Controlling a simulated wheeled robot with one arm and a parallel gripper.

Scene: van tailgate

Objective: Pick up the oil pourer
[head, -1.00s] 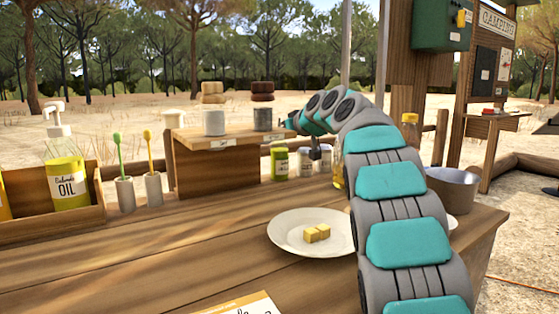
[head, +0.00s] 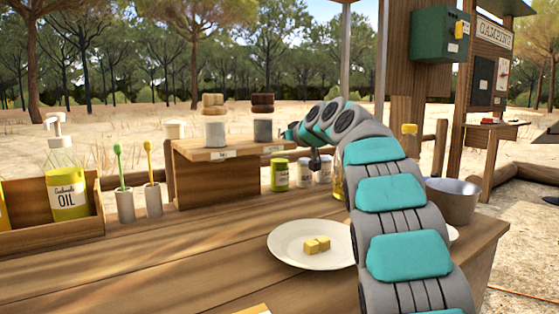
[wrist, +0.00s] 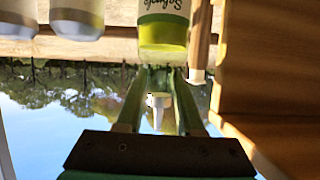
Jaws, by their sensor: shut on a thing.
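In the wrist view, which is upside down, the oil pourer (wrist: 163,38) shows as a yellow-green bottle with a white label at the top centre. My gripper (wrist: 161,78) is shut on it, with one finger on each side. A small white part shows between the fingers; I cannot tell what it belongs to. In the head view my arm reaches over the counter towards the small jars. The fingers and their hold cannot be made out there. A pump bottle labelled OIL (head: 66,190) stands in the wooden crate at the far left.
A wooden shelf (head: 215,185) stands left of a green jar (head: 279,175) and pale jars. Two cups with brushes (head: 125,205) stand beside the crate (head: 40,225). A plate (head: 310,262) with yellow cubes and a metal pot (head: 453,203) are nearer.

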